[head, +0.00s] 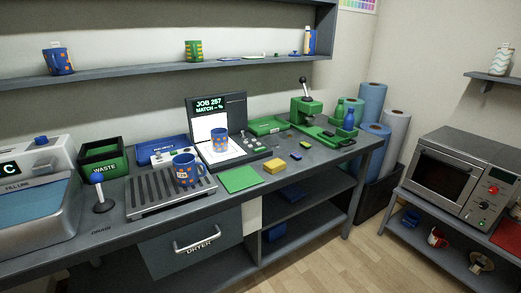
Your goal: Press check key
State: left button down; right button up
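The grey checking station (237,108) stands at the middle of the bench, with a raised screen (209,104) reading "JOB 257" and "MATCH -- %". A blue mug with an orange pattern (219,140) stands upright on its base in front of a lit white panel (205,124). A group of small keys (250,141) sits on the base to the right of that mug. The labels on the keys are too small to read, so I cannot tell which is the check key. Neither of my grippers shows in the head view.
A second blue mug (184,172) stands on the slatted rack (145,192), left of the station. A green square (240,179) and a yellow block (275,166) lie in front. A green lever press (306,112) stands to the right. A shelf (130,71) runs above.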

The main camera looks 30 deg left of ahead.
aim_at(258, 150)
jog(key=i+u, duration=0.1)
jog(key=u, duration=0.3)
jog(key=i+u, duration=0.1)
jog(key=u, duration=0.3)
jog(key=i+l+u, duration=0.1)
jog(key=u, duration=0.3)
jog(key=l+u, duration=0.15)
jog(key=u, duration=0.25)
jog(key=i+l+u, duration=0.15)
jog(key=l, duration=0.25)
jog(key=i+l+u, duration=0.1)
jog(key=l, duration=0.3)
jog(key=i+l+u, duration=0.15)
jog(key=l, duration=0.3)
jog(key=i+l+u, duration=0.1)
jog(key=i+l, duration=0.15)
jog(key=l, duration=0.15)
jog(key=i+l+u, duration=0.15)
jog(key=l, duration=0.3)
jog(key=l+u, duration=0.1)
jog(key=l, duration=0.6)
jog(key=i+l, duration=0.1)
jog(key=l, duration=0.15)
